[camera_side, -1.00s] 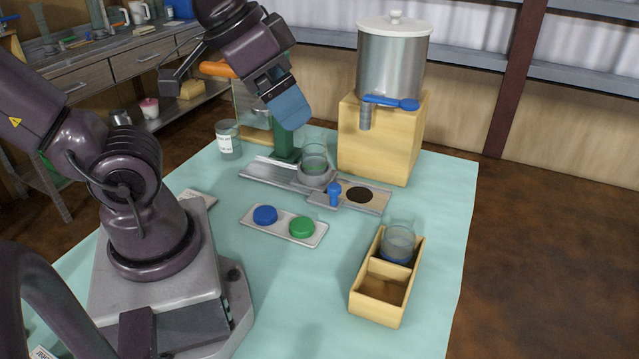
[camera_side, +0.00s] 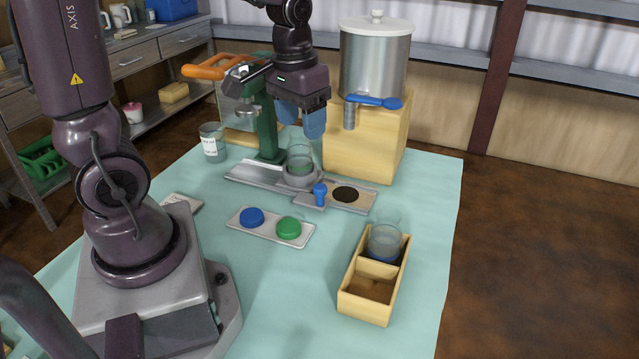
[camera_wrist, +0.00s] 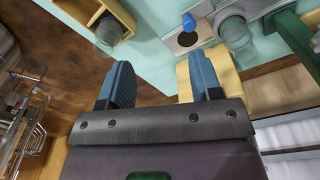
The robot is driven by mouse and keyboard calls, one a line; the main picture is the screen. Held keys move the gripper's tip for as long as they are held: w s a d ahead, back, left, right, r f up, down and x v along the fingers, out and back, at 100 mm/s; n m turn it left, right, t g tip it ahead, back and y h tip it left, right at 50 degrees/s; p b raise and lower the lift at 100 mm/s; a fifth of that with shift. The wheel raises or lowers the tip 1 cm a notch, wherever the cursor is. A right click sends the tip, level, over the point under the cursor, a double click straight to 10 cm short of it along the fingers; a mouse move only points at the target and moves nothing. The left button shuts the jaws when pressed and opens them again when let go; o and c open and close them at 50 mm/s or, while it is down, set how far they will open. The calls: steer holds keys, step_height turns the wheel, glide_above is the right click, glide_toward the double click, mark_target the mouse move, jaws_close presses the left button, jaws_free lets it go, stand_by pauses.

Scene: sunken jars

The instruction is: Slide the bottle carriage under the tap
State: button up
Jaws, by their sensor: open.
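The bottle carriage (camera_side: 300,181) is a grey slider on a metal rail (camera_side: 250,176), bearing a clear glass jar (camera_side: 300,160). A blue knob (camera_side: 320,193) stands upright at its right front; it also shows in the wrist view (camera_wrist: 188,21). The carriage sits left of a dark round spot (camera_side: 346,194) at the rail's right end. The tap (camera_side: 350,115), with a blue lever (camera_side: 374,102), sticks out of a wooden stand above and behind that spot. My gripper (camera_side: 301,125) is open and empty, fingers down, above and behind the jar, apart from the knob.
A steel tank (camera_side: 374,65) tops the wooden stand (camera_side: 365,150). A green press (camera_side: 266,135) with an orange handle stands close left. In front are a tray (camera_side: 270,236) with blue and green buttons and a wooden box (camera_side: 365,311) holding a jar. A labelled jar (camera_side: 212,142) stands left.

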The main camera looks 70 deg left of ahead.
mark_target(320, 186)
steer(key=w+a+f+n, duration=0.3)
steer(key=w+a+f, duration=0.4)
steer(key=a+f, duration=0.1)
steer(key=shift+g, duration=0.4)
step_height(320, 186, down, 13)
steer(key=shift+a+r, duration=0.1)
steer(key=shift+r, duration=0.05)
steer(key=shift+c, duration=0.2)
